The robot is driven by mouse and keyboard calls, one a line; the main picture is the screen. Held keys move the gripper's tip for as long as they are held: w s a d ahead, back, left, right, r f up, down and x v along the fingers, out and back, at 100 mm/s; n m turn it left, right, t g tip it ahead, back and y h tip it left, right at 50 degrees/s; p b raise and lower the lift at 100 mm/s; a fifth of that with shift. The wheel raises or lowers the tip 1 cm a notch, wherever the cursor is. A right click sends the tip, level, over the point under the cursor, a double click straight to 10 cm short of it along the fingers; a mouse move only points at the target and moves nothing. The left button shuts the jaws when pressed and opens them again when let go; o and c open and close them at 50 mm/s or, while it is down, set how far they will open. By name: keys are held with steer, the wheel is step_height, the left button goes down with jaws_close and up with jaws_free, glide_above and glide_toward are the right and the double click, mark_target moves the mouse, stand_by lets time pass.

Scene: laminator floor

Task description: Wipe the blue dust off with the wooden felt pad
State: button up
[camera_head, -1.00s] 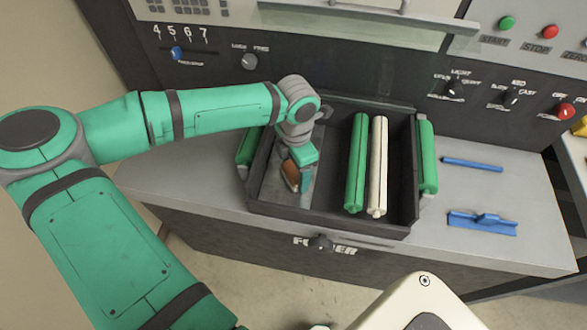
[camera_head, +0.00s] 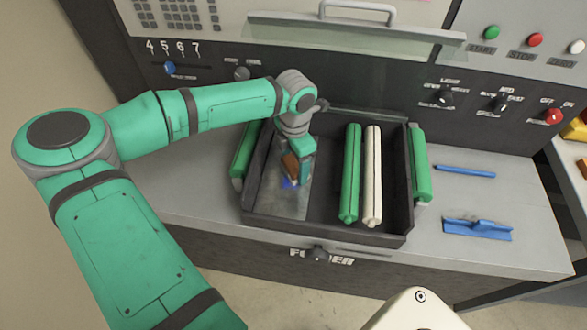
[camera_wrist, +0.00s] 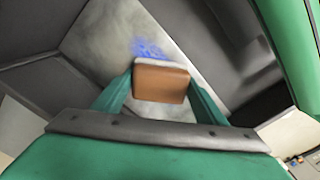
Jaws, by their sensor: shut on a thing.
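My gripper (camera_head: 296,168) is shut on the wooden felt pad (camera_head: 290,164), inside the left part of the dark tray. In the wrist view the pad (camera_wrist: 161,84) is a brown block with a pale felt edge, held between the two green fingers. The blue dust (camera_head: 287,184) shows as a small patch on the grey plate (camera_head: 265,190), just by the pad's lower end. In the wrist view the dust (camera_wrist: 148,48) lies just beyond the felt edge, and the pad may hide part of it. I cannot tell whether the felt touches the plate.
A green roller (camera_head: 350,175) and a cream roller (camera_head: 372,175) lie to the right in the dark tray (camera_head: 320,228). Its raised walls surround the plate. A blue rod (camera_head: 465,171) and a blue tool (camera_head: 478,229) lie on the counter at right. The machine panel rises behind.

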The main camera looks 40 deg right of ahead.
mark_target(290, 191)
steer(key=shift+w+d, duration=1.7)
steer(key=shift+d, duration=0.25)
steer(key=shift+w+d, duration=0.7)
steer(key=shift+w, duration=0.05)
steer(key=shift+d, duration=0.15)
steer(key=shift+s+a+r, duration=0.1)
steer(key=shift+s+a, duration=0.1)
steer(key=shift+s, duration=0.3)
steer(key=shift+s+a+r, duration=0.1)
steer(key=shift+s+a, duration=0.2)
steer(key=shift+a, duration=0.25)
steer(key=shift+s+a, duration=0.3)
steer(key=shift+a, duration=0.25)
steer(key=shift+s+a+f, duration=0.2)
steer(key=shift+s+a, duration=0.95)
steer(key=shift+a, duration=0.15)
steer(key=shift+s+a+f, duration=0.2)
steer(key=shift+s+a, duration=0.9)
steer(key=shift+a, duration=0.2)
steer(key=shift+c, duration=0.3)
steer(key=shift+s+a+r, duration=0.1)
steer(key=shift+s+a, duration=1.05)
steer(key=shift+a, duration=0.2)
